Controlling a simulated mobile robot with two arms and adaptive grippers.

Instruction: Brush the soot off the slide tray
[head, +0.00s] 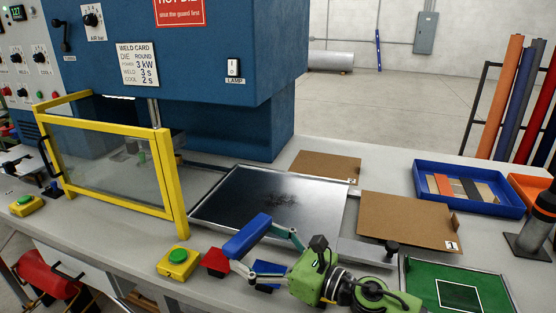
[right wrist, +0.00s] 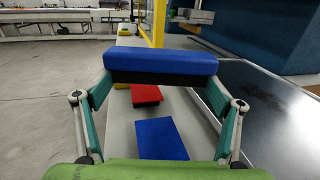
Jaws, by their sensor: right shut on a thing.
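The slide tray (head: 235,215) is a flat metal plate with a raised rim, in the middle of the bench. A dark patch of soot (head: 266,190) lies near its centre. My right gripper (head: 262,236) is shut on a blue block (head: 246,235) with a dark underside, apparently a brush. The block spans both fingertips in the right wrist view (right wrist: 160,66). It is held near the tray's front left edge; whether it touches anything is unclear. The tray's dark surface (right wrist: 270,105) also shows at the right of the wrist view. My left gripper is not in view.
A red block (right wrist: 145,95) and a blue block (right wrist: 160,138) lie on the bench below the gripper. A yellow-framed guard (head: 172,185) and a green-button box (head: 178,262) stand left. Cardboard sheets (head: 408,218) and a blue bin (head: 425,192) lie right.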

